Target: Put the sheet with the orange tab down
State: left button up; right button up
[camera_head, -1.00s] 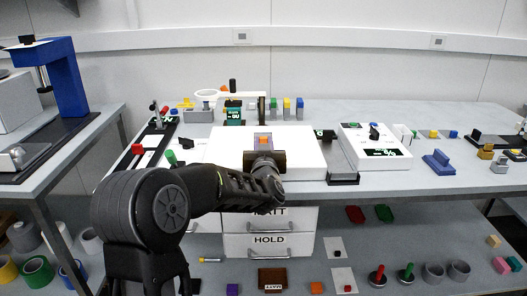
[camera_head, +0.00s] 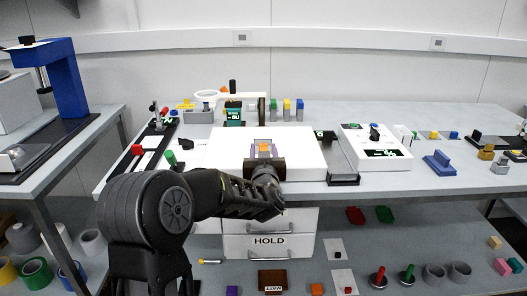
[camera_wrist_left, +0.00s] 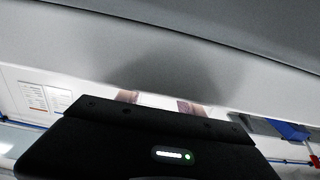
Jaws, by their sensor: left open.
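The orange tab (camera_head: 264,148) shows at the front middle of a wide white box (camera_head: 305,160) on the bench. The sheet itself cannot be told apart from the white top. My left gripper (camera_head: 264,152) is at the box's front, its two fingers apart, one on each side of the tab in the head view. I cannot tell whether either finger touches the tab. In the left wrist view the finger ends (camera_wrist_left: 159,100) show apart beyond the dark gripper body, under a large grey surface. My right gripper is not in view.
A white device with a dark display (camera_head: 375,148) stands to the right. Several small coloured blocks stand behind the box. A drawer unit marked HOLD (camera_head: 270,241) is below the bench front. The bench (camera_head: 440,115) has free room at the back right.

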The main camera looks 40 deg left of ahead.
pick_arm(q)
jog(key=shift+r, duration=0.25)
jog(key=shift+s+d+f, duration=0.15)
jog(key=shift+s+d, duration=0.1)
jog(key=v, duration=1.1)
jog(key=shift+s, duration=0.15)
jog(key=shift+d, duration=0.1)
dwell(1.0)
